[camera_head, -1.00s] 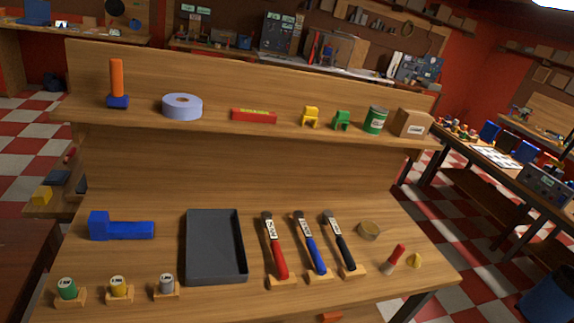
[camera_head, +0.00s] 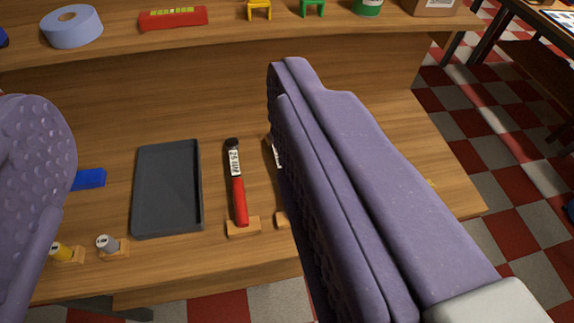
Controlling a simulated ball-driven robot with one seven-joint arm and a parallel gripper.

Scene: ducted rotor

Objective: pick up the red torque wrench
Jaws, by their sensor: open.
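The red torque wrench (camera_head: 238,185) lies on the wooden bench, its dark head pointing away and its red handle toward me. A white label sits on its shaft, and the handle's near end rests at a small wooden block (camera_head: 242,227). My gripper (camera_head: 170,120) is open, with one purple padded finger at the left edge and the other across the right of the view. The wrench shows in the gap between the fingers, apart from both. The right finger hides most of the blue and black wrenches' places.
A dark grey tray (camera_head: 168,188) lies just left of the wrench. A blue block (camera_head: 88,179) and small cans on stands (camera_head: 107,243) are farther left. The raised shelf holds blue tape (camera_head: 72,26), a red level (camera_head: 173,18) and other items.

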